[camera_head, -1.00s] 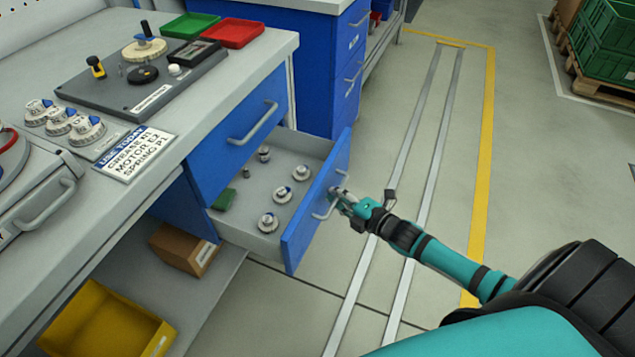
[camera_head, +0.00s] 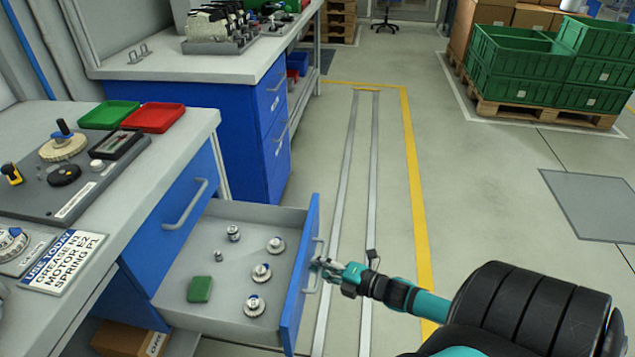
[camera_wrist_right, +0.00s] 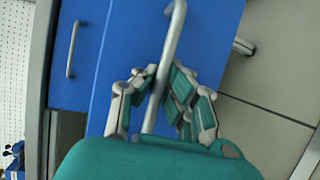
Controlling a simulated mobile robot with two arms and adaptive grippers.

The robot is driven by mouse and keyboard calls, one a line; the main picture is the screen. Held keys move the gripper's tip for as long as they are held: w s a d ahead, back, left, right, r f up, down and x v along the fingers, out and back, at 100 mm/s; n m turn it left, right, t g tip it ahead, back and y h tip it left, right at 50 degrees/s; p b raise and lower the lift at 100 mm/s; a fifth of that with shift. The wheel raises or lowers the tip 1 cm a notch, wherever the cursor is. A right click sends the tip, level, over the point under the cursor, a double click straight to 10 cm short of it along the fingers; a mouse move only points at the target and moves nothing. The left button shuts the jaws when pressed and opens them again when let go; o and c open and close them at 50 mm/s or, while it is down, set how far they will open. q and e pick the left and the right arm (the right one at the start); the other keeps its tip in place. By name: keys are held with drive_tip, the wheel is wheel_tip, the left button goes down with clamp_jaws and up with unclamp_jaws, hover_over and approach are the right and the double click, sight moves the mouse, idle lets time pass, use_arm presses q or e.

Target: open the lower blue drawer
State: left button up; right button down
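The lower blue drawer (camera_head: 299,283) stands well out from the workbench in the head view. Inside it lie several small metal parts with blue tops and a green block (camera_head: 200,289). My right gripper (camera_head: 318,268) is at the drawer front's handle (camera_head: 312,281). In the right wrist view the handle (camera_wrist_right: 172,42) passes between the fingers of the right gripper (camera_wrist_right: 164,82), which are closed around the bar. The blue upper drawer (camera_head: 180,212) above it is shut. My left gripper is not in view.
The workbench top (camera_head: 185,128) carries a green tray (camera_head: 108,114), a red tray (camera_head: 153,117) and a sign (camera_head: 63,260). A second blue cabinet (camera_head: 243,137) stands behind. The floor right of the drawer is clear, with a yellow line (camera_head: 417,200). Green crates (camera_head: 510,75) stand on a pallet.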

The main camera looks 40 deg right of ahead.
drive_tip(key=shift+r, duration=0.1)
drive_tip(key=c, duration=1.6)
unclamp_jaws()
drive_tip(key=shift+c, duration=0.2)
drive_tip(key=v, duration=1.2)
drive_tip(key=shift+f, duration=0.25)
